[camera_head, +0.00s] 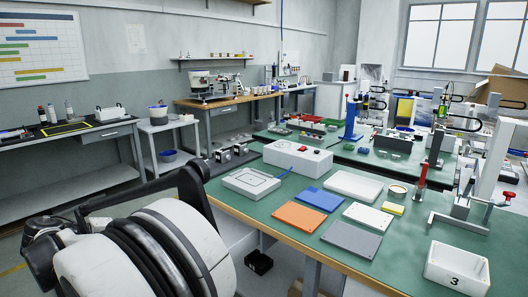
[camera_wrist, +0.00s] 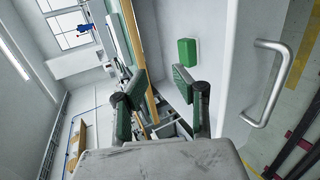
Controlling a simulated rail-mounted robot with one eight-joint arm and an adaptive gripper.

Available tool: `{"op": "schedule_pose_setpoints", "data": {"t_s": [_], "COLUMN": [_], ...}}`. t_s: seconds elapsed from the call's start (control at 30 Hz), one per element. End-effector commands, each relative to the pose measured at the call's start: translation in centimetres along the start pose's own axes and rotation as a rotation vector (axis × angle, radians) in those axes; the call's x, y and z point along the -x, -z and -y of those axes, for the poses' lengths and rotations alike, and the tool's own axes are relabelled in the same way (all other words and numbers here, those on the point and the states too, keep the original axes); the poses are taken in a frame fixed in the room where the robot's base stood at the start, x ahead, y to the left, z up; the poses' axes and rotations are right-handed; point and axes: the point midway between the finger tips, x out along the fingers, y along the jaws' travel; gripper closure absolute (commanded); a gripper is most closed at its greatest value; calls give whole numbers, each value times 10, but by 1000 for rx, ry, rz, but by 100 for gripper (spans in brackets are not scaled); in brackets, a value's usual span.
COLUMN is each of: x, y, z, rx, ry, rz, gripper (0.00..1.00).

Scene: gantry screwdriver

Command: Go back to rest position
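My gripper (camera_wrist: 157,82) shows in the wrist view with its two dark green-padded fingers spread apart. Nothing is visible between the fingertips. Behind them are a wooden-edged table side and pale wall or cabinet surfaces, seen sideways. In the head view, my white and black arm fills the lower left, and my gripper is out of that view. A red-handled tool (camera_head: 421,178) stands upright at the right of the green workbench (camera_head: 392,263), away from my arm.
In the wrist view, a door handle (camera_wrist: 268,85) and a green box (camera_wrist: 187,52) are at right.

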Motion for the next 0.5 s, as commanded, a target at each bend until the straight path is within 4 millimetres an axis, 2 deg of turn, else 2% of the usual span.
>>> {"op": "schedule_pose_setpoints", "data": {"t_s": [0.03, 0.2, 0.37, 0.5], "x": [-15, -57, -91, -116], "y": [-10, -46, -88, -131], "z": [-20, -71, -112, -142], "rx": [-8, -35, -73, -116], "ry": [26, 121, 209, 283], "rz": [9, 23, 33, 40], "gripper": [73, 73, 73, 73]}}
